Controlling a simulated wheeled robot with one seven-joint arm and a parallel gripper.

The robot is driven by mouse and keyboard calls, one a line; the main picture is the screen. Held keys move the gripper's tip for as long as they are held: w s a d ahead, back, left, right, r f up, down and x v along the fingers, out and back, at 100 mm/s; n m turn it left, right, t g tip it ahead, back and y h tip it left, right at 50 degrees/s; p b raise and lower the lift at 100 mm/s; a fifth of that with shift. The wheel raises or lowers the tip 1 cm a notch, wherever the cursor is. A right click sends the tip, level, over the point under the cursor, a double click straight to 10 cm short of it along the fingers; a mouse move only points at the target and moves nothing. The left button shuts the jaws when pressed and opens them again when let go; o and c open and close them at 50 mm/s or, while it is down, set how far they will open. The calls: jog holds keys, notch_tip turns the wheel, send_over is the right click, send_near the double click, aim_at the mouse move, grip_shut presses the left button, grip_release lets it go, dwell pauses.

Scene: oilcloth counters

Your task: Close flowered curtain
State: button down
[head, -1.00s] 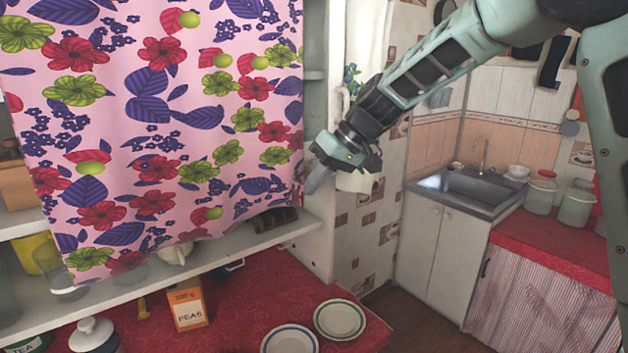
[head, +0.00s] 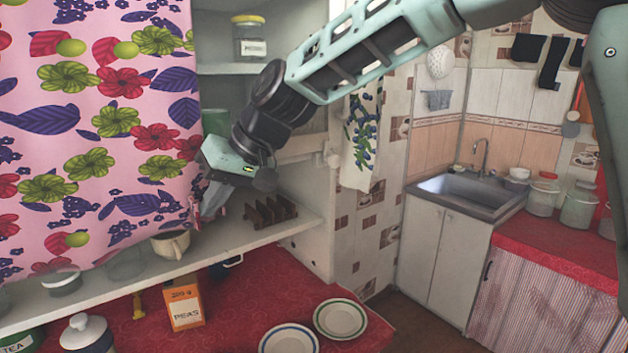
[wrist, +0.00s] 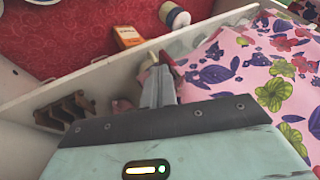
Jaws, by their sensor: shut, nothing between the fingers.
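The pink flowered curtain (head: 95,140) hangs in front of the left part of the shelf unit in the head view. Its right edge stands well short of the unit's right side, so the right bay of shelves is uncovered. My gripper (head: 208,203) is at the curtain's right edge, low down, just above the bottom shelf. In the wrist view the curtain (wrist: 255,75) lies to the right of my gripper (wrist: 158,85). The fingers are shut with no cloth between them. The curtain's left edge is out of view.
A toast rack (head: 270,215) stands on the bottom shelf (head: 240,242), right of my gripper; a cup (head: 170,242) is below it. A jar (head: 249,40) stands higher. A peas box (head: 183,303) and plates (head: 340,318) are on the red counter below.

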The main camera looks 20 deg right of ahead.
aim_at(125, 223)
jog(key=s+a, duration=0.1)
jog(key=a, duration=0.3)
jog(key=s+a+p, duration=0.1)
jog(key=a, duration=0.3)
jog(key=s+a+p, duration=0.1)
jog(key=s+a, duration=0.1)
jog(key=a, duration=0.2)
jog(key=shift+a, duration=0.1)
